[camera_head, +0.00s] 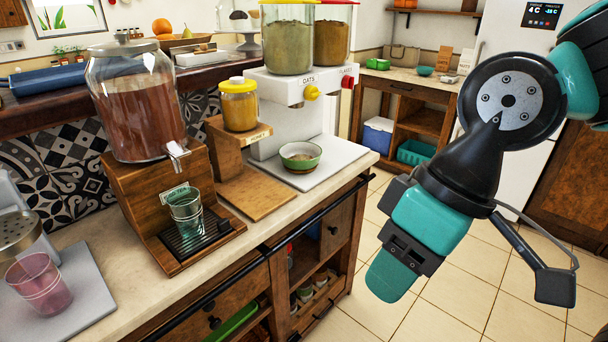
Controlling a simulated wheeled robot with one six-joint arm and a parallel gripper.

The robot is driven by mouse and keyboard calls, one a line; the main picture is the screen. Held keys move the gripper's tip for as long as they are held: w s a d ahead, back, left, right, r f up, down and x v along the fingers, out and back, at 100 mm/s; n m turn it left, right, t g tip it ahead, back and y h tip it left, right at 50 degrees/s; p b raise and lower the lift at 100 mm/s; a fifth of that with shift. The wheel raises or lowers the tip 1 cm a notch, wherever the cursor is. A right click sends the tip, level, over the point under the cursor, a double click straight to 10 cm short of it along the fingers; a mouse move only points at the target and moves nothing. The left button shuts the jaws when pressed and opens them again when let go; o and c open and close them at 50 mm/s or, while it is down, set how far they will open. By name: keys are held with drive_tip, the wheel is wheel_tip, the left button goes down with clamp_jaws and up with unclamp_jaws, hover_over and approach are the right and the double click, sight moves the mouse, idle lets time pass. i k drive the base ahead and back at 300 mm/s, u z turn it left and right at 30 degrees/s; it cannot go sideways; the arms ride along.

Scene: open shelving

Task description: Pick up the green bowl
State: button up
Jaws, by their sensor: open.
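A green bowl (300,156) with a pale rim stands upright on the white base (318,166) of the cereal dispenser, below the yellow oats knob. It holds some beige, oat-like food. My gripper (397,272) hangs to the right of and nearer than the bowl, over the tiled floor beyond the counter's edge. It is open and apart from the bowl, with nothing seen in it; its far finger is hidden.
The oats dispenser (290,45) rises over the bowl. A yellow-lidded jar (239,105) on a wooden stand, a drink dispenser (137,105) and a glass (187,215) stand to the left. A smaller teal bowl (425,71) sits on the far counter. Floor (440,315) is clear.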

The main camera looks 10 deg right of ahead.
sight(298, 157)
drive_tip(key=u, duration=0.15)
drive_tip(key=i, duration=1.05)
drive_tip(key=z, duration=0.2)
